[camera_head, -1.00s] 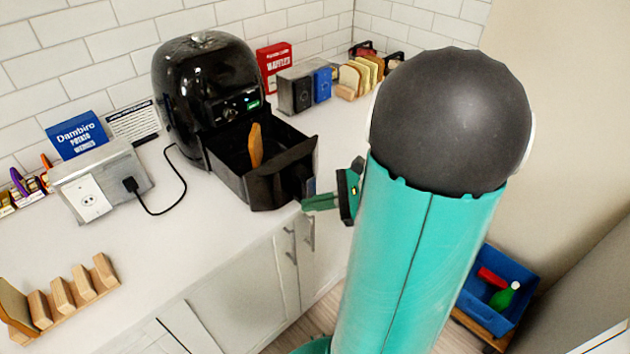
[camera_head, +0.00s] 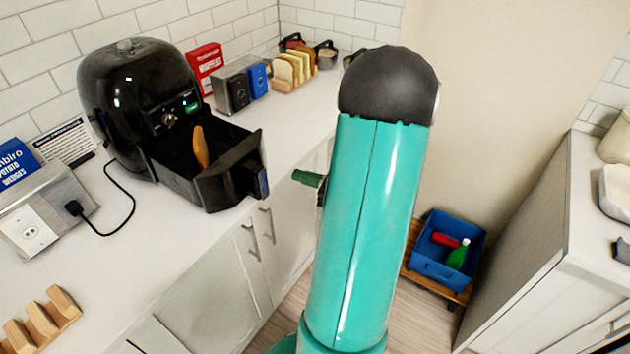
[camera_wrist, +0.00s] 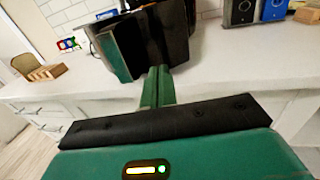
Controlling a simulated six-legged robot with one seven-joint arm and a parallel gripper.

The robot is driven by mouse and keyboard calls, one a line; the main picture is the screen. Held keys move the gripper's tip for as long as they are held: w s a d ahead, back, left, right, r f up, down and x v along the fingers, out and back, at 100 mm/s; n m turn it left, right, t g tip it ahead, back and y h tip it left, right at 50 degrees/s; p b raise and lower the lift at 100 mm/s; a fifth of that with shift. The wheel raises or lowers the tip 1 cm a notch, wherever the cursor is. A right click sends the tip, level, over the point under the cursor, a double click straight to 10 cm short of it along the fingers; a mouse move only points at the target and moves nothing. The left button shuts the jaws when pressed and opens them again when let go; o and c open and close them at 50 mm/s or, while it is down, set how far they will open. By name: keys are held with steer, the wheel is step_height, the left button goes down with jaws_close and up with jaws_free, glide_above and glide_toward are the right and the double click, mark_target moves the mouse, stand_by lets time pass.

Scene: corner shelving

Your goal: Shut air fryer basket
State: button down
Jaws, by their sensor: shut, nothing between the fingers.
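The black air fryer (camera_head: 130,88) stands on the counter against the tiled wall. Its basket (camera_head: 190,185) is pulled out toward the counter's front edge, with an orange-brown wedge-like piece (camera_head: 201,147) standing inside. The basket handle (camera_head: 262,182) faces the front. My gripper (camera_head: 308,178) is to the right of the handle, apart from it, just off the counter edge; my arm hides part of it. In the wrist view my gripper (camera_wrist: 157,85) has its green fingers together and empty, pointing toward the dark basket front (camera_wrist: 150,45).
A toaster (camera_head: 240,84), a red waffles box (camera_head: 205,65) and a rack of bread slices (camera_head: 293,70) stand behind on the counter. An outlet box (camera_head: 40,215) and power cord are left of the fryer. A blue bin (camera_head: 447,250) sits low at the right.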

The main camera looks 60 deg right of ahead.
steer(key=x, duration=0.8)
steer(key=shift+a, duration=0.15)
steer(key=shift+w, duration=0.2)
